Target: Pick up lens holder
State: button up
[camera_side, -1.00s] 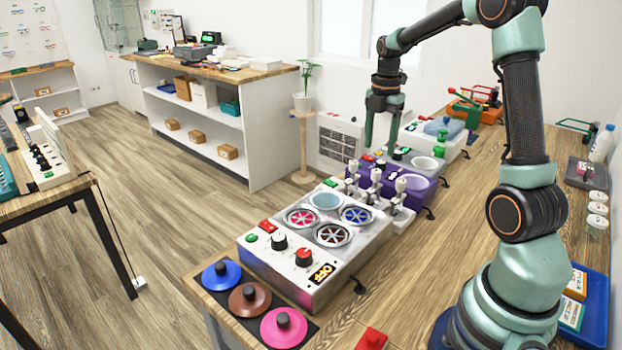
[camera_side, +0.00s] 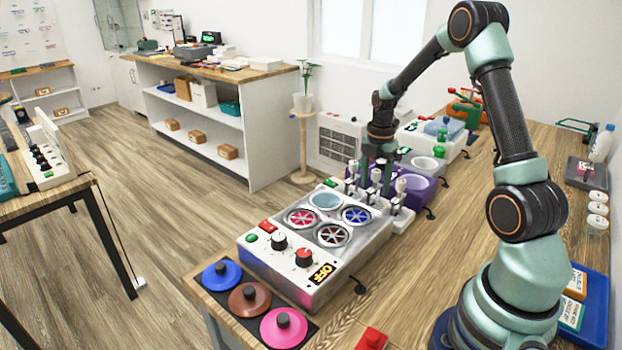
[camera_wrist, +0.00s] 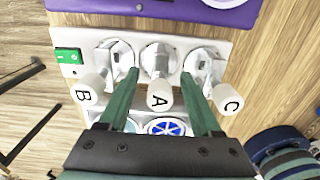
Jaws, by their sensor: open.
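Three silver pieces with white knobs, which look like the lens holders, stand in a row on a white base (camera_wrist: 60,40). In the wrist view their knobs are marked B (camera_wrist: 88,90), A (camera_wrist: 159,97) and C (camera_wrist: 228,100). My gripper (camera_wrist: 160,74) is open, with one green finger on each side of the A holder. The fingers appear apart from its knob. In the side view my gripper (camera_side: 375,188) is low over the row, and its fingers partly hide the middle holder. The C knob (camera_side: 400,185) shows to the right.
The B and C holders stand close outside my fingers. A white machine (camera_side: 335,245) with round coloured wells is in front of the row. A purple unit (camera_side: 420,187) is behind it. Three coloured discs (camera_side: 249,299) lie at the near bench corner.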

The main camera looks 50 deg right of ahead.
jog(key=shift+f, duration=0.4)
jog(key=shift+c, duration=0.3)
grip_shut()
jog(key=shift+r, duration=0.1)
